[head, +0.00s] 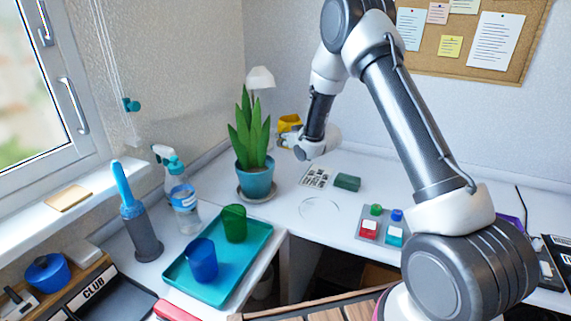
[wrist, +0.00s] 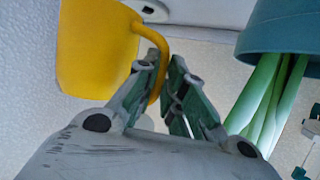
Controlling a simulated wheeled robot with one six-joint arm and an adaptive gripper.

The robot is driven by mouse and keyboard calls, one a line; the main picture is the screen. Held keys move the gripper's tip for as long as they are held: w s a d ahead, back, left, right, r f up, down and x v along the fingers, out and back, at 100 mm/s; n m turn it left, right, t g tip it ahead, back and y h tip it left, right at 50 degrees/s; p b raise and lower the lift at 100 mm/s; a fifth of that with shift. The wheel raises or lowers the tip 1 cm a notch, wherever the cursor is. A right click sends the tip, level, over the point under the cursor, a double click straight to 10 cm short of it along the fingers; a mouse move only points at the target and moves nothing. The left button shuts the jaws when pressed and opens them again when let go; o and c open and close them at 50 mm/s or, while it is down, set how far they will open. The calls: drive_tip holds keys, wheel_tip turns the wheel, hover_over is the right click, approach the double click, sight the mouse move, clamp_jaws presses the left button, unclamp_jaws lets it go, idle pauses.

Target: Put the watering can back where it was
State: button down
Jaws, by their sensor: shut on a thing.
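The yellow watering can (head: 290,122) is at the back of the desk, right of the potted plant (head: 253,150), partly hidden by my gripper (head: 288,140). In the wrist view the yellow can (wrist: 95,45) fills the upper left. My gripper (wrist: 164,72) is shut on its thin curved handle there. The plant's teal pot (wrist: 285,25) is to the right of the fingers in that view, apart from them. I cannot tell whether the can touches the desk. A faint round outline (head: 320,208) marks the bare desk in front.
A teal tray (head: 262,235) holds a green cup (head: 233,222) and a blue cup (head: 201,259). A white lamp (head: 260,78) stands behind the plant. A dark green block (head: 347,182) and a grey tray (head: 380,240) with coloured blocks lie to the right.

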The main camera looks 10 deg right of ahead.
drive_tip(key=shift+w+a+f, duration=0.1)
drive_tip(key=shift+w+f, duration=0.05)
drive_tip(key=shift+f, duration=2.25)
drive_tip(key=shift+w+a+f, duration=0.1)
drive_tip(key=shift+f, duration=2.45)
drive_tip(key=c, duration=1.5)
unclamp_jaws()
